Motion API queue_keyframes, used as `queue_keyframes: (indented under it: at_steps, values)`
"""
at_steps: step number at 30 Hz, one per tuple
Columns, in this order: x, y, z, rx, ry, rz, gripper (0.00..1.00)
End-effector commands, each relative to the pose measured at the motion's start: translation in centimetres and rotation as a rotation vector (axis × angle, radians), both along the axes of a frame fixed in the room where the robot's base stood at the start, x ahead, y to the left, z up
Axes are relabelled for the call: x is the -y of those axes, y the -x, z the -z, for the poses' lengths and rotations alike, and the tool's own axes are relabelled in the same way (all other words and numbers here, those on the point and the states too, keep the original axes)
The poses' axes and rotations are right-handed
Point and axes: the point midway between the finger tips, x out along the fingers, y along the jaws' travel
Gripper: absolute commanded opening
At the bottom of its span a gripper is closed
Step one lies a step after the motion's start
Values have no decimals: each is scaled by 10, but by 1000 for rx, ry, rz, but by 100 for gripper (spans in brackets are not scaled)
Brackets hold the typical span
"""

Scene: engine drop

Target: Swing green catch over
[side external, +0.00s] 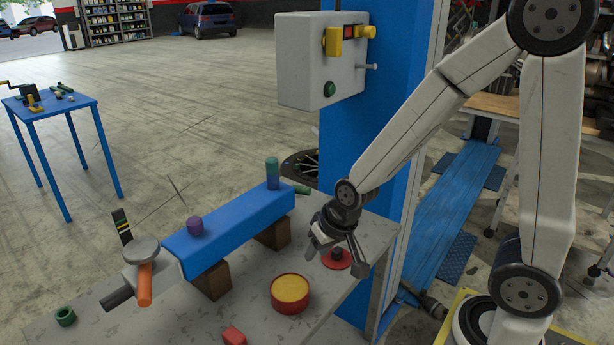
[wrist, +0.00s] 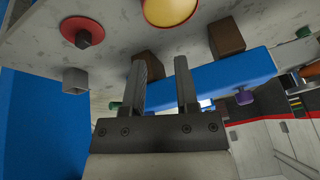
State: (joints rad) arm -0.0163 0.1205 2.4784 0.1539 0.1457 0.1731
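A blue beam (side external: 230,228) rests on brown blocks on the grey workbench. A green upright peg (side external: 272,173) stands near its far end, and a short green piece (side external: 301,189) sticks out beside that end. I cannot tell which of these is the catch. My gripper (side external: 337,261) is open and empty, to the right of the beam's far end and apart from both green pieces. In the wrist view my gripper (wrist: 162,72) shows spread fingers before the beam (wrist: 232,78). A bit of green (wrist: 115,105) shows beside the left finger, partly hidden.
A red disc with a dark knob (side external: 336,259) lies below my gripper. A red bowl with yellow contents (side external: 290,293), a red block (side external: 233,336) and a green ring (side external: 65,316) are on the bench. A purple knob (side external: 195,226) stands on the beam. A blue post (side external: 355,130) rises behind.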

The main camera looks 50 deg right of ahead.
Motion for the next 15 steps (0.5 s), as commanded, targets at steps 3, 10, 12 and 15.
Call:
queue_keyframes:
  at_steps: [3,10,12,15]
  values:
    - [4,29,-3,-80,64,-149,38]
    - [10,55,-5,-159,123,-284,38]
    - [10,56,-5,-164,125,-291,38]
    - [10,55,-5,-164,125,-289,6]
